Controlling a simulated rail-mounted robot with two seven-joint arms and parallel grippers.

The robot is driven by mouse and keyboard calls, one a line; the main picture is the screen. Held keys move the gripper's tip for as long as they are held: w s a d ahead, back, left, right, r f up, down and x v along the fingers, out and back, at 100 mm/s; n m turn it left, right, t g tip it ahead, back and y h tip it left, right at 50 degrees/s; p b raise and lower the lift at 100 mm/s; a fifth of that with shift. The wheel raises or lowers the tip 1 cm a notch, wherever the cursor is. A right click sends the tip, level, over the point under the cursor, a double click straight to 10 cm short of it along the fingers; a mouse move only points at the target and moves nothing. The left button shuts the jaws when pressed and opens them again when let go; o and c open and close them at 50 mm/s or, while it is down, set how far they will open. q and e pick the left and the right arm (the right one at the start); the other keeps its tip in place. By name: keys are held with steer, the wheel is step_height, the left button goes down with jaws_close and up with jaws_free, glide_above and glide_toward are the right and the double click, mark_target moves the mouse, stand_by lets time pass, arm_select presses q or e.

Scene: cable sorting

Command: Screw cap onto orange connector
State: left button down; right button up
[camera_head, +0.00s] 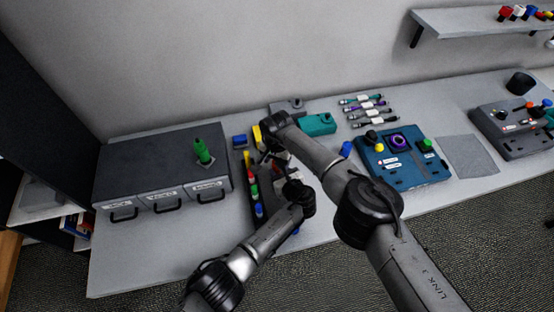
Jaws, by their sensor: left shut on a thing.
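My left gripper (276,163) is over the middle of the table, beside a rack of coloured caps (254,190). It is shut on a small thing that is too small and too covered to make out. My right arm reaches across from the lower right. Its wrist is just above and close to my left gripper, and the fingers of my right gripper are too hidden to read. An orange piece (530,105) shows on the grey device at the far right. I cannot make out an orange connector or its cap between the grippers.
A dark drawer unit (130,165) with a green connector (202,152) on top stands left. A teal block (319,124), several cables (366,110) and a blue panel (408,172) lie right of the grippers. A grey mat (467,156) is bare. A shelf (470,22) hangs above.

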steer(key=shift+r, duration=0.1)
steer(key=shift+r, duration=2.15)
steer(key=shift+r, duration=0.15)
steer(key=shift+c, duration=1)
steer(key=shift+r+n, duration=0.35)
steer(key=shift+n, duration=0.05)
steer(key=shift+c, duration=0.5)
steer(key=shift+r+n, duration=1.25)
steer(key=shift+n, duration=0.05)
steer(key=shift+f, duration=4)
